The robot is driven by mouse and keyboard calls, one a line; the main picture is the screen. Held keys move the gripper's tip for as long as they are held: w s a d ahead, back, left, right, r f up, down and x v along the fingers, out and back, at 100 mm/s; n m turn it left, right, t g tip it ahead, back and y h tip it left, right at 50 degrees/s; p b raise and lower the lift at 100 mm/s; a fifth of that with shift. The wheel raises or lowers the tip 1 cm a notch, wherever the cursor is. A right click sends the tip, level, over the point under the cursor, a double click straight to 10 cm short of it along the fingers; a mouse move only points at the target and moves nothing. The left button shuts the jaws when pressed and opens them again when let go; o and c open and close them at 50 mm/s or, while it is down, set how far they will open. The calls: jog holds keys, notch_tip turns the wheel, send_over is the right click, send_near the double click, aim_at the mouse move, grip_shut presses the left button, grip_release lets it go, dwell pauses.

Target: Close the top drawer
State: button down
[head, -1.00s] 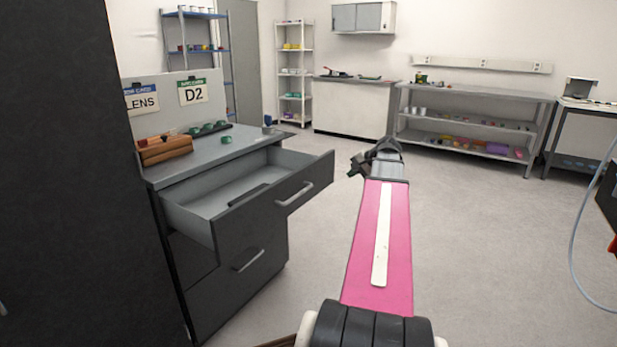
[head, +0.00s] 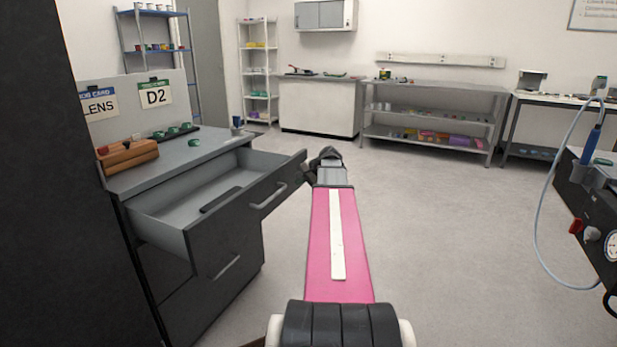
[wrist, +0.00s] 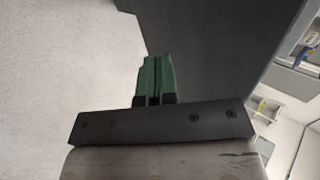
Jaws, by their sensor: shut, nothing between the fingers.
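My gripper (head: 308,174) is at the right end of the drawer front, partly hidden behind my arm in the head view. In the wrist view, my gripper's green fingers (wrist: 152,75) are together with nothing between them. A dark flat panel (wrist: 205,45), likely the drawer front, is close beyond them. I cannot tell whether the fingers touch it.
The lower drawer (head: 215,285) is shut. The cabinet top (head: 190,155) holds a wooden block (head: 128,158) and green parts. A shelving bench (head: 435,90) stands at the back. A bench with a hose (head: 540,225) is at right. The floor between is clear.

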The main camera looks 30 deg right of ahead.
aim_at(288, 182)
jog(key=shift+w+a, duration=0.45)
jog(key=shift+w, duration=0.2)
jog(key=shift+w+a, duration=0.45)
jog(key=shift+w, duration=0.15)
jog(key=shift+w, duration=0.1)
jog(key=w+a, duration=0.5)
jog(key=w, duration=0.3)
jog(key=w+a, duration=0.6)
jog(key=w, duration=0.1)
jog(key=w+a, duration=0.6)
jog(key=w, duration=0.2)
jog(key=shift+w+a+r, duration=0.1)
jog(key=shift+w+a, duration=0.1)
jog(key=shift+w, duration=0.15)
jog(key=shift+w, duration=0.1)
